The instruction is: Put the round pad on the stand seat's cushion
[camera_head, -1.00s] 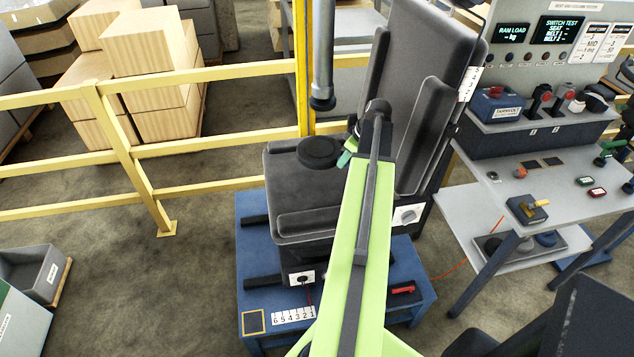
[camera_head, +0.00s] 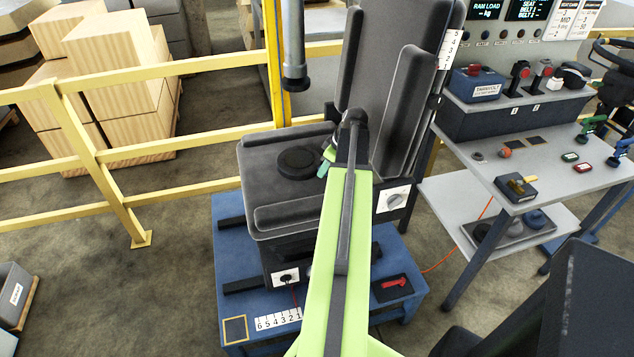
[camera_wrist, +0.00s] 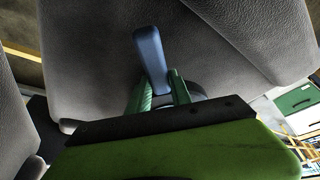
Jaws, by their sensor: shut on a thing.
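The round pad (camera_head: 298,163) is a flat black disc. It lies level over the seat cushion (camera_head: 262,190) of the stand, at or very close to its surface; I cannot tell whether it fully touches. My gripper (camera_head: 326,162), with green fingers, is at the pad's right side, shut on it. In the wrist view my gripper (camera_wrist: 163,85) has a blue-grey upright piece between its fingers, and a dark rounded edge shows behind them. Most of the pad is hidden there by the fingers and gripper body.
The seat's backrest (camera_head: 385,60) rises behind and right of my gripper. A vertical ram (camera_head: 293,50) hangs behind the pad, by a yellow post. The blue stand base (camera_head: 235,265) is below. A bench (camera_head: 550,165) with controls is at right, a yellow rail (camera_head: 100,155) at left.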

